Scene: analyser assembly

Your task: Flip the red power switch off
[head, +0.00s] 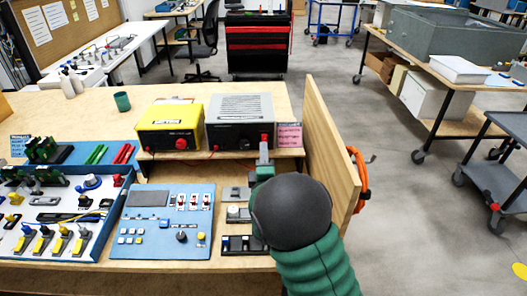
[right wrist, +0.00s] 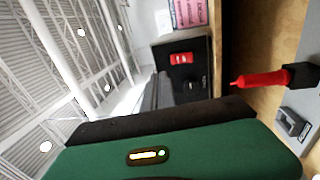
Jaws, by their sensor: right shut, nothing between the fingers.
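The red power switch (head: 265,139) is on the dark front panel of the grey vented box (head: 241,107), near the panel's right end. In the right wrist view the red switch (right wrist: 181,58) shows clearly on the black panel, beside a dark knob (right wrist: 190,88). My right gripper (head: 264,152) is shut and empty, just in front of and below the switch. I cannot tell whether it touches it. My dark and green wrist hides part of the bench below. My left gripper is not in view.
A yellow box (head: 170,126) stands left of the grey box. A pink label (head: 289,136) is right of the switch. A wooden side panel (head: 328,140) stands close to the right of my arm. A blue control panel (head: 162,222) lies on the bench to the left.

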